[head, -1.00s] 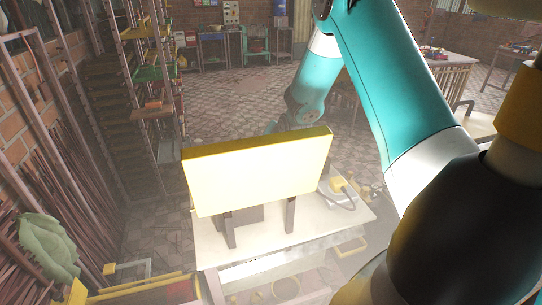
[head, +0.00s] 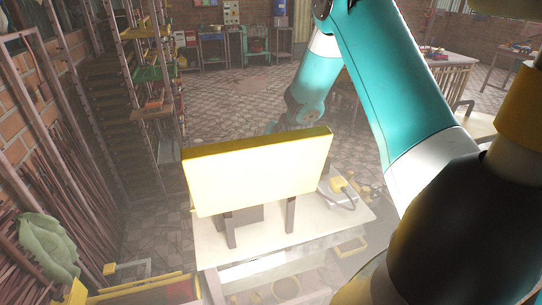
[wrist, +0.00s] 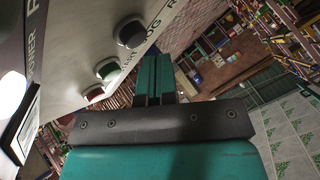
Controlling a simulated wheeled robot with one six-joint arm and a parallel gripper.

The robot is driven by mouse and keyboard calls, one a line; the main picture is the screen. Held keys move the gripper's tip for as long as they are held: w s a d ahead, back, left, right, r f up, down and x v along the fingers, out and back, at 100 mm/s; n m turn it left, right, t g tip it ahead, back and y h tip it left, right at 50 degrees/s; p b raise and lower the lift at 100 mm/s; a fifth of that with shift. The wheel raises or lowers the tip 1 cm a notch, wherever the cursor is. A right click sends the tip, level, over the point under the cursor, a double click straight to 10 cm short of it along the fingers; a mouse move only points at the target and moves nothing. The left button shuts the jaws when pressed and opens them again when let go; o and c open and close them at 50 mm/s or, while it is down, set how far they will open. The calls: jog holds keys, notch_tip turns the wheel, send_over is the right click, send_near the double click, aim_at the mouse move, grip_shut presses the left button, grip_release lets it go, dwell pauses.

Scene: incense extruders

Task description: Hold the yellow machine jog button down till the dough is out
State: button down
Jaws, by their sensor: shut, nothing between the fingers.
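The yellow machine (head: 258,172) shows from behind in the head view as a bright yellow box on dark legs over a pale table. My arm reaches behind it, and my gripper is hidden there. In the wrist view my gripper (wrist: 154,60) is shut and empty, with its teal fingers pointing up beside a pale panel (wrist: 75,45). Partial lettering reads "JOG" near the dark button. The fingertips look near the dark button; I cannot tell whether they touch it. No dough is visible.
The pale table (head: 212,245) bears the machine, with a small yellow-topped device (head: 340,187) and cable at its right. Shelving racks (head: 150,110) stand at the left. Patterned floor (head: 240,100) lies open behind the machine.

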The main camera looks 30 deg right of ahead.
jog(key=shift+f+b, duration=0.4)
jog(key=shift+b, duration=0.15)
jog(key=shift+s+f+b, duration=0.25)
jog(key=shift+f+b, duration=0.2)
jog(key=shift+f, duration=0.05)
jog(key=shift+s+f+b, duration=0.25)
jog(key=shift+f+b, duration=0.2)
dwell(1.5)
jog(key=shift+r, duration=0.2)
dwell(2.5)
jog(key=shift+w+r+p, duration=0.2)
jog(key=shift+r+p, duration=0.2)
jog(key=shift+r, duration=0.1)
jog(key=shift+w+r+p, duration=0.15)
jog(key=shift+r+p, duration=0.25)
jog(key=shift+r, duration=0.1)
jog(key=shift+r+p, duration=0.85)
jog(key=shift+r, duration=0.8)
jog(key=shift+w, duration=0.1)
